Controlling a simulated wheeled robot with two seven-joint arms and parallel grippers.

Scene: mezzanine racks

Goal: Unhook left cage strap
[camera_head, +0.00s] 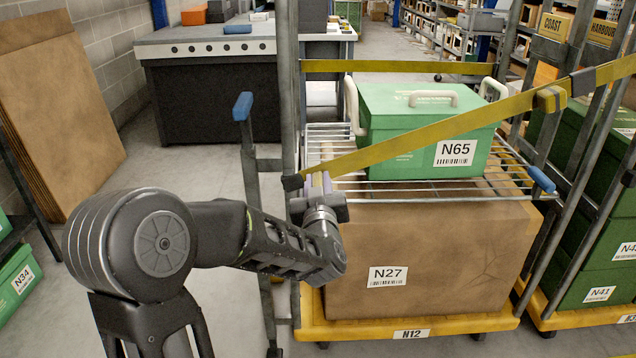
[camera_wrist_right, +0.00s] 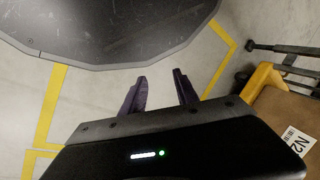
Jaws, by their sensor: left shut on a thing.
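A yellow strap (camera_head: 432,132) slants across the front of the cage, from the left post up to the right. My right gripper (camera_wrist_right: 162,92) shows only in the right wrist view. Its fingers are apart, with nothing between them.
The cage holds a green N65 crate (camera_head: 412,104) on a wire shelf (camera_head: 430,188), above a brown N27 box (camera_head: 440,250) on a yellow base (camera_head: 440,328). Another cage with green crates stands close at right.

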